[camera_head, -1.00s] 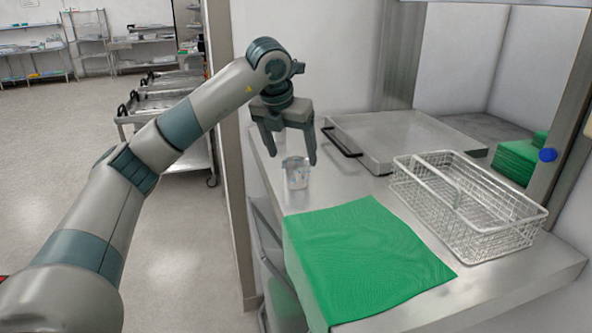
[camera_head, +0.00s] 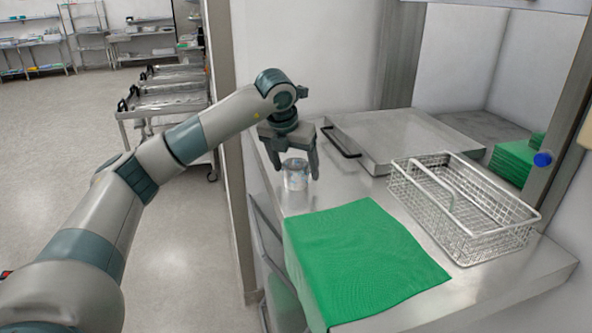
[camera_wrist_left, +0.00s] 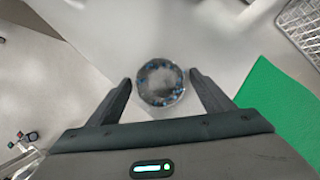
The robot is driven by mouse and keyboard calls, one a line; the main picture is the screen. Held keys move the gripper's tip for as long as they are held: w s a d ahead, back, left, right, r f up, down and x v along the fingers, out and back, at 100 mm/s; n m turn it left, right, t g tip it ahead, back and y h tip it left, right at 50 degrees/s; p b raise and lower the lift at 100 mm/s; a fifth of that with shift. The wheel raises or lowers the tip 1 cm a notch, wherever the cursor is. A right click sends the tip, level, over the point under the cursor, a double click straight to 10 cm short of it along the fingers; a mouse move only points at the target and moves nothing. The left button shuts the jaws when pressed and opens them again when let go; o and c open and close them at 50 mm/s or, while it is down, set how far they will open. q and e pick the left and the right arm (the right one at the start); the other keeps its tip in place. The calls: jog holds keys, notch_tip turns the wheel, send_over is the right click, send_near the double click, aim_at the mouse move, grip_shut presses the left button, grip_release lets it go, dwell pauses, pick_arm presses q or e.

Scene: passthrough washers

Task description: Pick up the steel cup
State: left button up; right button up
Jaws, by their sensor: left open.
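The steel cup (camera_head: 295,175) stands upright on the steel counter near its left edge, behind the green cloth. In the left wrist view the cup (camera_wrist_left: 160,83) is seen from above, round and shiny with blue specks, between the fingertips. My left gripper (camera_head: 296,172) points down over the cup, open, with one finger on each side. In the left wrist view, gaps show between the cup and both fingers of the gripper (camera_wrist_left: 160,84). My right gripper is in neither view.
A green cloth (camera_head: 360,260) lies flat in front of the cup. A wire basket (camera_head: 470,215) stands to the right. A flat steel box with a black handle (camera_head: 405,135) sits behind. Folded green cloths (camera_head: 515,163) lie at the far right. Steel carts (camera_head: 165,100) stand beyond the counter.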

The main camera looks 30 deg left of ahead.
pick_arm(q)
jog(key=shift+w+f, duration=0.2)
jog(key=shift+f, duration=0.5)
jog(key=shift+c, duration=0.7)
jog(key=c, duration=1)
jog(key=shift+r, duration=0.2)
